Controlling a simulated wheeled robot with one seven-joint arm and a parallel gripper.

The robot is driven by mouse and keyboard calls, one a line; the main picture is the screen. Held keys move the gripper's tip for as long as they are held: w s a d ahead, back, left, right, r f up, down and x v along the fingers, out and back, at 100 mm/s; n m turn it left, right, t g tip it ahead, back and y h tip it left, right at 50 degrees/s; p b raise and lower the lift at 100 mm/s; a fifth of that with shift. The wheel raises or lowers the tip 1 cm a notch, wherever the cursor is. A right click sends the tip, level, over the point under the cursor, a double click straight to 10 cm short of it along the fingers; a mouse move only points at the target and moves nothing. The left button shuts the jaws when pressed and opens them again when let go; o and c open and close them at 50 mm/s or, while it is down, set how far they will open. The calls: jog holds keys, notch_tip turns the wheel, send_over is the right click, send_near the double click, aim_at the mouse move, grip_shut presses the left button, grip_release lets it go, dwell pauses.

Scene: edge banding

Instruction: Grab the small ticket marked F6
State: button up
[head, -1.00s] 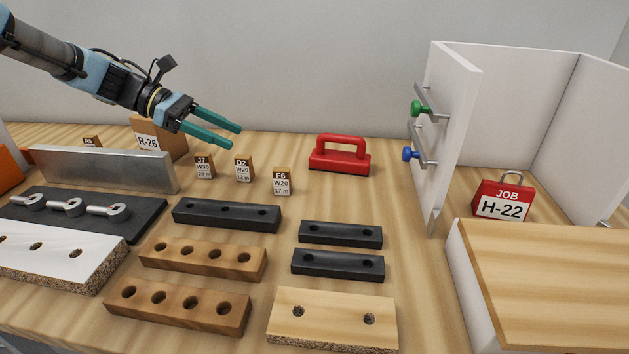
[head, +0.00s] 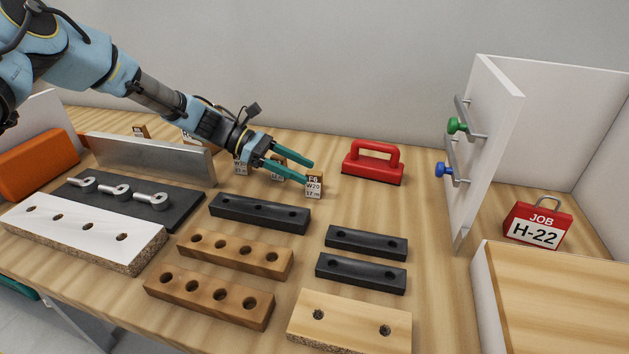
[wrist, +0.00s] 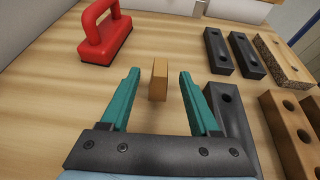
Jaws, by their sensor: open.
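The small ticket marked F6 (head: 314,187) stands upright on the table, a small wooden block with a white label reading F6, W20, 17 m. In the wrist view the plain wooden side of the F6 ticket (wrist: 159,80) shows between and just beyond the fingertips. My gripper (head: 308,171) is open and empty, its teal fingers pointing at the ticket from the left. My gripper also shows in the wrist view (wrist: 160,75), with one finger on either side of the ticket's line. I cannot tell whether a finger touches it.
A red-handled block (head: 373,163) stands right and behind. A black drilled bar (head: 260,212) lies in front. Table right of F6 is clear up to the white cabinet panel (head: 487,150).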

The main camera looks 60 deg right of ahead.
aim_at(314, 172)
jog(key=p+x, duration=0.1)
jog(key=x, duration=0.1)
jog(key=shift+s+d, duration=0.1)
jog(key=shift+s, duration=0.35)
jog(key=shift+s+d+f, duration=0.2)
jog(key=shift+s+f, duration=0.15)
jog(key=shift+s, duration=0.05)
grip_shut()
